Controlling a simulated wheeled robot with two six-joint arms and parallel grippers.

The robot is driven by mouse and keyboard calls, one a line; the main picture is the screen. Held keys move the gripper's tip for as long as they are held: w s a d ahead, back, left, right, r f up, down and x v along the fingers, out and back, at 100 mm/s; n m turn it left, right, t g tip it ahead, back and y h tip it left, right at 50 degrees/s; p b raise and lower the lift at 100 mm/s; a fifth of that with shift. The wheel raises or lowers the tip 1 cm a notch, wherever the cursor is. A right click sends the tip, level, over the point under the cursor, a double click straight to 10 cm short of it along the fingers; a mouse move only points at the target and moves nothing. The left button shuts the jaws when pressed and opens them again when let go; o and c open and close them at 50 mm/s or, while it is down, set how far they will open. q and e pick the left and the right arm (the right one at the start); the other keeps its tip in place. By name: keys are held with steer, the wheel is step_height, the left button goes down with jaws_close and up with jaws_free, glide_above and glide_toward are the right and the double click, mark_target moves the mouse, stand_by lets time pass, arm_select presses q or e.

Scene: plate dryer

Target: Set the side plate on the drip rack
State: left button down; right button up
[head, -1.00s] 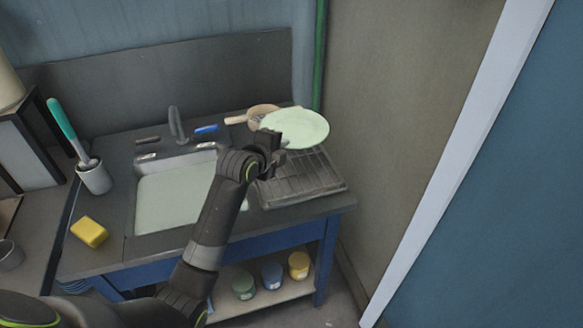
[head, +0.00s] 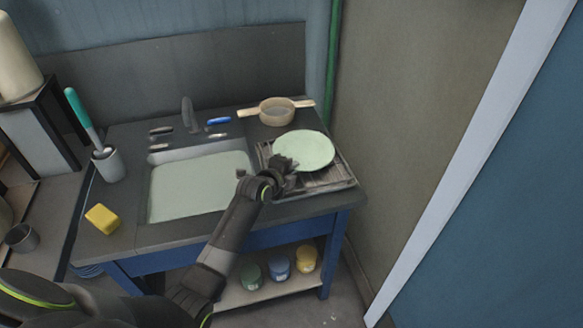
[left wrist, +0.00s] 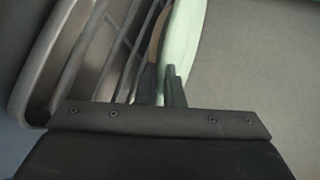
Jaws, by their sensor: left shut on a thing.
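The pale green side plate (head: 304,150) is over the drip rack (head: 335,178) at the right end of the counter in the head view. My left gripper (head: 282,167) is shut on the plate's near-left edge. In the left wrist view the plate (left wrist: 184,50) runs up from the gripper fingers (left wrist: 172,88), with the rack's bars and rim (left wrist: 75,60) to the left. The plate is close above the rack; I cannot tell whether they touch. It hides the rack's middle and back. My right gripper is not in view.
A wooden-handled strainer (head: 277,110) stands just behind the rack. The sink (head: 200,185) is left of it, with a faucet (head: 188,112) behind. A yellow sponge (head: 102,218) and a brush holder (head: 108,163) are at the left. A wall bounds the right side.

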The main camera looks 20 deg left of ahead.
arm_select(q)
steer(key=shift+r, duration=0.1)
steer(key=c, duration=1.8)
jaws_free()
steer(key=shift+b+v, duration=0.45)
steer(key=shift+v, duration=5.55)
steer(key=shift+d, duration=0.1)
